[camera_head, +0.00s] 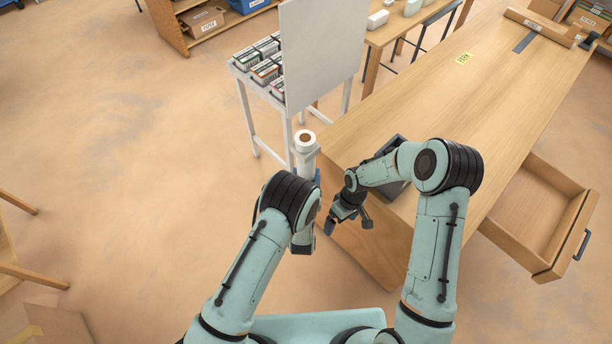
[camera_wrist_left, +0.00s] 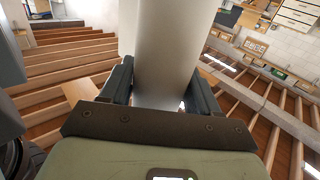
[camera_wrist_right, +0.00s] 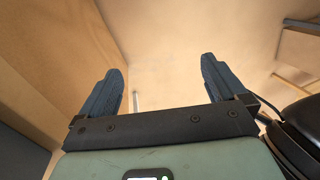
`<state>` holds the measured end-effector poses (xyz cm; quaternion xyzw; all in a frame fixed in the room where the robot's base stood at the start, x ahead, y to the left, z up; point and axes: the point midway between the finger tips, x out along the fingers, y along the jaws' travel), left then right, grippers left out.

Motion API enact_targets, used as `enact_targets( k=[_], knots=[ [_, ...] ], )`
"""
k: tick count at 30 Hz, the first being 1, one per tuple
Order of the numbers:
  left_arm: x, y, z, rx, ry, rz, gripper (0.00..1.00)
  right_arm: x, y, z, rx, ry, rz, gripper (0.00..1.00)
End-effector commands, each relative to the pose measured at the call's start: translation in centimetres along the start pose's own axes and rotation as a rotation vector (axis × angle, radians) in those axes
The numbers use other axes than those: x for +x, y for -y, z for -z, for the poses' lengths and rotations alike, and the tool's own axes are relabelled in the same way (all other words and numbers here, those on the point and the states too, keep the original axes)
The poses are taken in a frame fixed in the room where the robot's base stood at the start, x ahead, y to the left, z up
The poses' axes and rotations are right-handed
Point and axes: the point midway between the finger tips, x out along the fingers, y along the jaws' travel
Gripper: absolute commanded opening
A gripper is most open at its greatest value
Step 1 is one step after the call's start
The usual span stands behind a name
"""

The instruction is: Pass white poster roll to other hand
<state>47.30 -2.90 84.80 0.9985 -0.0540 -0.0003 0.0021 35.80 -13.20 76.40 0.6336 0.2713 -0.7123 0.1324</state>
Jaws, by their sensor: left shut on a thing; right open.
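The white poster roll (camera_head: 306,160) stands roughly upright in the head view, its open top end showing a brown core; its lower part is hidden behind my left arm. In the left wrist view the roll (camera_wrist_left: 167,45) passes between the two fingers of my left gripper (camera_wrist_left: 160,92), which is shut on it. My right gripper (camera_head: 348,225) is a short way right of the roll, beside the workbench end, apart from the roll. In the right wrist view my right gripper (camera_wrist_right: 161,75) is open, with nothing between its fingers.
A long wooden workbench (camera_head: 450,115) fills the right side, with an open drawer (camera_head: 535,215) and a dark object on its near corner, partly behind my right arm. A white stand (camera_head: 320,50) with boxed goods is behind the roll. The floor at left is largely clear.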

Motion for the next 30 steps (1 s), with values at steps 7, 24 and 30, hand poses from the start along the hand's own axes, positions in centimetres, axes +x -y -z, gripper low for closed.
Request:
enact_targets(
  k=[7, 24, 30],
  knots=[
    [0.0, 0.0, 0.1, 0.000, -0.002, 0.000, 0.23, 8.0, 6.7, -8.8, 0.149, -0.059, 0.174, 0.98],
    [0.1, 0.0, 0.1, 0.000, -0.002, 0.000, 0.23, 10.1, 8.2, -13.6, 0.895, -0.181, 0.152, 0.98],
    [0.0, 0.0, 0.1, 0.000, -0.002, 0.000, 0.23, 10.1, 8.2, -13.6, 0.892, -0.181, 0.153, 0.98]
  ],
)
